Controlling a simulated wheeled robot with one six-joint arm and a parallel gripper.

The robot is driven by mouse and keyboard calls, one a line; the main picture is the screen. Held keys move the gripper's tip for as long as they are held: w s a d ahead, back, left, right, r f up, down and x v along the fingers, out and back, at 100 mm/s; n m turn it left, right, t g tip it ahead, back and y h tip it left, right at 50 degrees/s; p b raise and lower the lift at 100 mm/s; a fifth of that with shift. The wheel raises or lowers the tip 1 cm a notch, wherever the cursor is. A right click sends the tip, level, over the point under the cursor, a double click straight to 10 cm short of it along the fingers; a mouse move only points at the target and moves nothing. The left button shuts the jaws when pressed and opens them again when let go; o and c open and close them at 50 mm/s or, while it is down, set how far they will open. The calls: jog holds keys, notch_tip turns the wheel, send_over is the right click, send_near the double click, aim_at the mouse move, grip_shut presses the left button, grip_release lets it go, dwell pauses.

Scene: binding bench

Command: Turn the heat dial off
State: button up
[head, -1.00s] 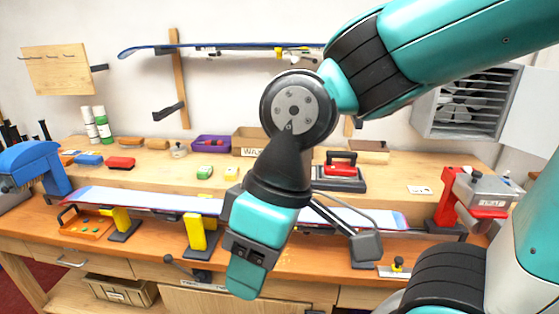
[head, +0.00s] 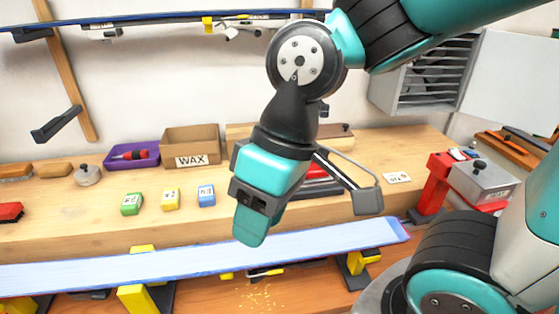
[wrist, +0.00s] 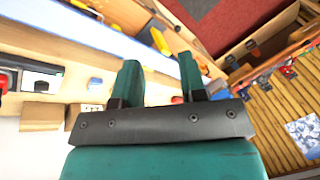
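A grey box (head: 484,183) with a black knob (head: 479,165) on top sits at the right end of the bench, beside a red stand. Its front has a small label that I cannot read surely; the knob may be the heat dial, but its setting is too small to tell. A red iron (head: 318,172) stands on the bench, mostly hidden behind my arm. My gripper (head: 250,225) hangs in front of the bench, well left of the grey box. In the wrist view my gripper (wrist: 160,62) has its two fingers apart with nothing held between them.
A long blue-edged ski or board (head: 200,262) lies along the bench front on yellow supports.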

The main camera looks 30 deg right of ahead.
jog(key=w+d+m+h, duration=0.1)
jog(key=w+d+m, duration=0.2)
jog(key=w+m, duration=0.3)
jog(key=w+d+m+p, duration=0.1)
jog(key=w+d+m, duration=0.2)
jog(key=w, duration=0.6)
jog(key=w+d+m+h, duration=0.1)
jog(key=w+d+m, duration=0.2)
jog(key=w+m, duration=0.3)
jog(key=w+d+f+m+h+p, duration=0.1)
jog(key=w+d+f+m, duration=0.2)
jog(key=w+d+m, duration=0.35)
jog(key=w+d+f+m+h, duration=0.1)
jog(key=w+d+f+m, duration=0.2)
jog(key=w+d+m, duration=0.4)
jog(key=shift+n, duration=0.75)
jog(key=f+p, duration=0.1)
jog(key=f, duration=0.4)
jog(key=a+f+p, duration=0.1)
jog(key=f+p, duration=0.1)
jog(key=f, duration=0.4)
jog(key=w+f+p, duration=0.1)
jog(key=f+p, duration=0.1)
jog(key=f, duration=0.4)
jog(key=shift+a+f, duration=0.15)
grip_shut()
